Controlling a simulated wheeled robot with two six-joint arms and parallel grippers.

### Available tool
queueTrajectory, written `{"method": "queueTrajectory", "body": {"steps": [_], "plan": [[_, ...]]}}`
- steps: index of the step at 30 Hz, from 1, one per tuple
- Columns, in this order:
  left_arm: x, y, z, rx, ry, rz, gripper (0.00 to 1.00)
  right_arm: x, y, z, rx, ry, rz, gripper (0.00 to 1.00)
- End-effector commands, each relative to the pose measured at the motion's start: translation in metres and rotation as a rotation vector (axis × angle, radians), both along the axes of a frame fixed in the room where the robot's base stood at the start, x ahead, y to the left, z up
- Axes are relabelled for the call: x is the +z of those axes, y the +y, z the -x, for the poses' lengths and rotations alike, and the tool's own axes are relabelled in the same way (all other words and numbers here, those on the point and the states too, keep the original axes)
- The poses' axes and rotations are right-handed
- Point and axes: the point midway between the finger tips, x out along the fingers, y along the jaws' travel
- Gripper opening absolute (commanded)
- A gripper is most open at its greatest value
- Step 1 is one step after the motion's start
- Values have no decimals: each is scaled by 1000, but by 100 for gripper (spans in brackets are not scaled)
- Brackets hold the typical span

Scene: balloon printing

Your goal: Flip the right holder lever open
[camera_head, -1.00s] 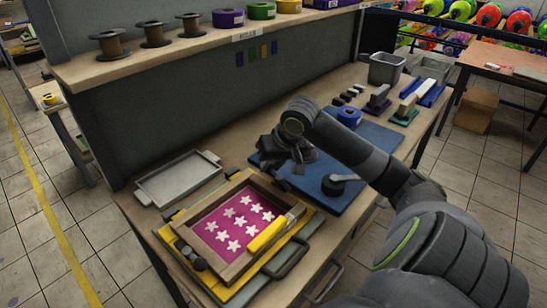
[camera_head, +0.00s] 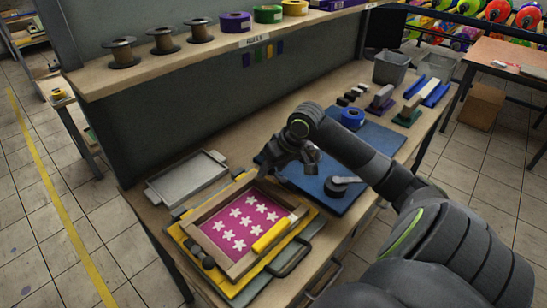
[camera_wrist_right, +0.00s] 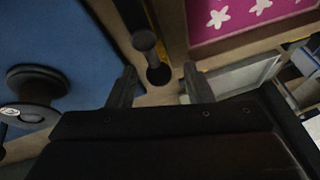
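The printing frame (camera_head: 207,214) holds a pink panel with white stars (camera_head: 240,222) and sits on a yellow base (camera_head: 236,288). Dark round knobs (camera_head: 202,256) show at its left corner. In the right wrist view a dark lever with rounded ends (camera_wrist_right: 151,52) stands beside the wooden frame edge. It lies between and just beyond the two fingertips of my right gripper (camera_wrist_right: 160,80), which is open and empty. In the head view my right gripper (camera_head: 288,160) is over the frame's far right corner, hiding the lever. My left gripper is not in view.
A yellow squeegee (camera_head: 270,236) lies on the frame. A grey tray (camera_head: 188,178) is behind it to the left. A blue mat (camera_head: 375,137) with a dark round-based tool (camera_head: 339,187) lies to the right. The shelf (camera_head: 205,48) with spools overhangs the back.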

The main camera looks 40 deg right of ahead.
Motion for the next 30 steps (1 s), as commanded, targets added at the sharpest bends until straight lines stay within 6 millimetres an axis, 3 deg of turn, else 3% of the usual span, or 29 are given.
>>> {"method": "queueTrajectory", "body": {"steps": [11, 30], "plan": [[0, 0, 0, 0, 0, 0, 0, 7, -3, 3, -1, -1, 4, 46], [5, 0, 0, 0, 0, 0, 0, 87, -15, 38, -2, 1, 8, 46]]}}
